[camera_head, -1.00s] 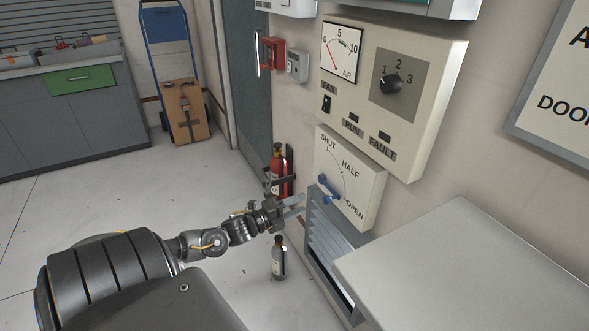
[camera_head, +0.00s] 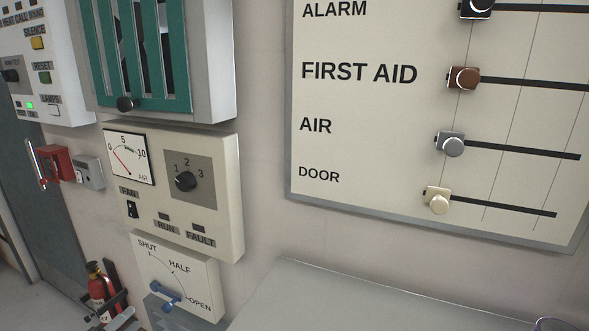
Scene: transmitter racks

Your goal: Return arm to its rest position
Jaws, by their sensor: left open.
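My left gripper (camera_head: 122,314) shows only in part at the bottom left edge. It is open and empty, apart from the blue lever (camera_head: 166,297) and in front of the wall's lower part. The rest of my left arm is below the picture. The blue lever is on the cream SHUT-HALF-OPEN panel (camera_head: 205,278) and slants down toward the OPEN side. My right gripper cannot be made out.
A red extinguisher (camera_head: 97,284) stands behind the gripper. Above are the fan panel (camera_head: 222,215) with dial and gauge, and a green-barred cabinet (camera_head: 215,70). A slider board (camera_head: 370,120) hangs right. A grey cabinet top (camera_head: 330,300) juts out below it.

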